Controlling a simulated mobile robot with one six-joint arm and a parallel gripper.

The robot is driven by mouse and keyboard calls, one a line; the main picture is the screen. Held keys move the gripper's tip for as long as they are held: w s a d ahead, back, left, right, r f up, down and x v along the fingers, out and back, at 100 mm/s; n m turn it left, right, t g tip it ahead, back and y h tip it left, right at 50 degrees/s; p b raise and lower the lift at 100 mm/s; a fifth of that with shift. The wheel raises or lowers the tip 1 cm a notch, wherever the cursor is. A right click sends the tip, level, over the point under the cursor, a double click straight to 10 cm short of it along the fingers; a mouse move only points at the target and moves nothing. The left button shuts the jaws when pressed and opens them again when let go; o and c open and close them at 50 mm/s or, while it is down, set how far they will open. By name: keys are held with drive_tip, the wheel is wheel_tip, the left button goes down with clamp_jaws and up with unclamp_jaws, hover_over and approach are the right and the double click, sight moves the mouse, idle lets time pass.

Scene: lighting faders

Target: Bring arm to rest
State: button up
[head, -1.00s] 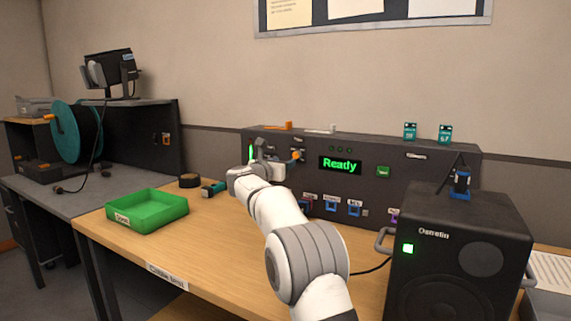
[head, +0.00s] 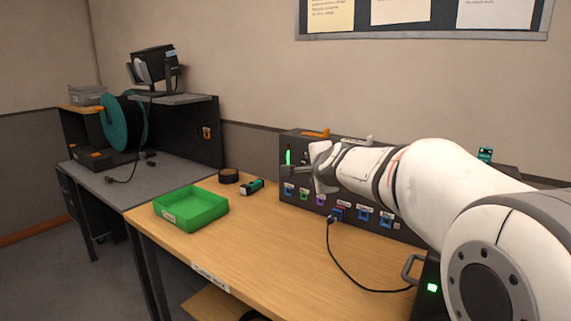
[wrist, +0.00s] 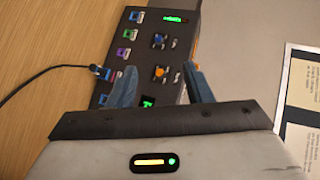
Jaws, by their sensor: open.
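My gripper (head: 287,168) is in front of the left part of the dark console (head: 272,191) in the head view. In the wrist view, my gripper (wrist: 160,88) shows two blue-grey fingers spread apart with nothing between them. Beyond the fingers lies the console face (wrist: 143,55), with an orange knob (wrist: 160,71), a blue knob (wrist: 158,41) and a lit green bar (wrist: 175,19). My white arm hides much of the console's right side and most of the speaker in the head view.
A green tray (head: 191,222) stands on the wooden table (head: 245,255), with a teal-and-black tool (head: 252,186) and a dark roll (head: 229,176) behind it. A black cable (head: 338,262) runs from a console socket across the table. A grey side desk (head: 145,185) stands left.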

drive_tip(key=s+d+f+n+g+p, duration=0.2)
drive_tip(key=s+n, duration=0.3)
drive_tip(key=s, duration=0.7)
drive_tip(key=s+d+f+n+g+h+p, duration=0.1)
drive_tip(key=s+d+f+n+g+p, duration=0.2)
drive_tip(key=s, duration=0.9)
drive_tip(key=s+d+f+n+g+h+p, duration=0.1)
drive_tip(key=s+d+f+n+g+p, duration=0.2)
drive_tip(key=s, duration=0.9)
wheel_tip(320, 180, down, 2)
drive_tip(key=n+g, duration=0.2)
drive_tip(key=n, duration=0.1)
drive_tip(key=shift+s+n+g, duration=0.15)
drive_tip(key=shift+n+g, duration=0.25)
